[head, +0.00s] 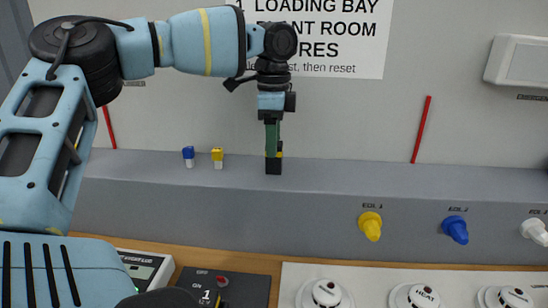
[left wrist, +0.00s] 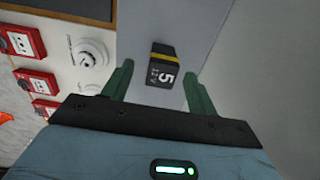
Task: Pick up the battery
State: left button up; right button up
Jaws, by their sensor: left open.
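The battery (head: 273,167) is a small black block with a yellow band, standing on the grey ledge below my left gripper. In the left wrist view the battery (left wrist: 164,72) shows a white "5" and smaller print I cannot read clearly. My left gripper (head: 272,138) points down over it with green fingers. In the left wrist view the gripper (left wrist: 157,75) is open, with the battery between the fingertips or just beyond them and a gap on each side. The fingers hide the battery's upper part in the head view. My right gripper is not in view.
A blue-topped piece (head: 188,156) and a yellow-topped piece (head: 217,157) stand left of the battery on the ledge (head: 330,175). Yellow (head: 370,225) and blue (head: 455,229) knobs stick out of its front. Round white detectors (head: 325,293) lie below. The ledge right of the battery is clear.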

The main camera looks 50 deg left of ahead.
pick_arm(q)
notch_tip(320, 180, down, 4)
jog(key=shift+w+f, duration=0.15)
jog(key=shift+f, duration=0.05)
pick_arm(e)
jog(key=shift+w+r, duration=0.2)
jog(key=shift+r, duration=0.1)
pick_arm(q)
jog(key=shift+r, duration=0.1)
jog(key=c, duration=1.3)
jog(key=shift+o, duration=0.2)
jog(key=shift+r, duration=0.1)
